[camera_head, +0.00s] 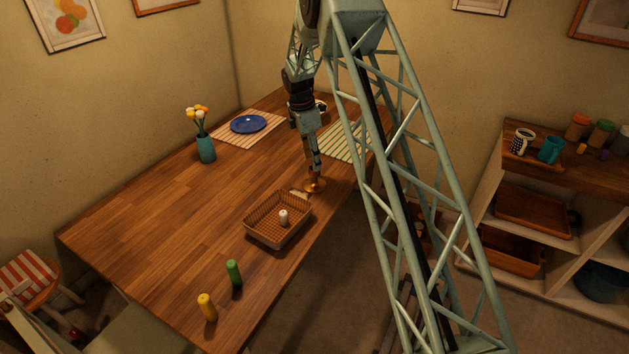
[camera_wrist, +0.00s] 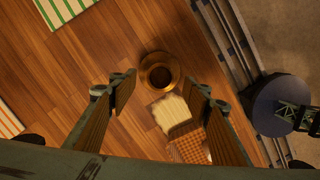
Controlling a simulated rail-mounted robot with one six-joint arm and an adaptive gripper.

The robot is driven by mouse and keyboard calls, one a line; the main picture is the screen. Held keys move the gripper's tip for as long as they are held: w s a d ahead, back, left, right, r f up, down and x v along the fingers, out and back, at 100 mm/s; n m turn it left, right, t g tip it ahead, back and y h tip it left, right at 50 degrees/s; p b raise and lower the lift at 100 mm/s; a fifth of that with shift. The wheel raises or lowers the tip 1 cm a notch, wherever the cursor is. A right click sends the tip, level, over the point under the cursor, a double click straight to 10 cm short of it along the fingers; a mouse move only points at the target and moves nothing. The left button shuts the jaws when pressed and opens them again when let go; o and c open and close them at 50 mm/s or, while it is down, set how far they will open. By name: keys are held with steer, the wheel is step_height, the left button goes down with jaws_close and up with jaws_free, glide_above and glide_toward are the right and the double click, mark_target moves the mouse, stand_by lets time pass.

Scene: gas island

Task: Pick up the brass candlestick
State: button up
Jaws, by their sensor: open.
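The brass candlestick (camera_head: 315,186) stands on the wooden table near its right edge, behind the basket. In the wrist view the candlestick (camera_wrist: 160,75) is seen from above, with a round base and a dark cup opening. It lies slightly beyond the line between my fingertips. My gripper (camera_head: 315,168) points down just above it, open and with nothing held. In the wrist view my gripper (camera_wrist: 161,92) has its fingers to the left and right of the candlestick, apart from it. In the head view the gripper partly hides the candlestick's top.
A woven basket (camera_head: 263,237) holding a small white object (camera_head: 283,217) is close in front. A pale flat piece (camera_wrist: 172,112) lies between candlestick and basket.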

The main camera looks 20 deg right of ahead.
mark_target(315, 177)
steer(key=shift+f, duration=0.1)
stand_by(0.3)
steer(key=shift+d+f+b, duration=0.15)
steer(key=shift+d+f, duration=0.05)
steer(key=shift+f, duration=1.05)
steer(key=shift+d+f+b, duration=0.15)
steer(key=shift+d+f, duration=0.05)
steer(key=shift+f, duration=1.05)
steer(key=shift+c, duration=0.3)
jaws_close()
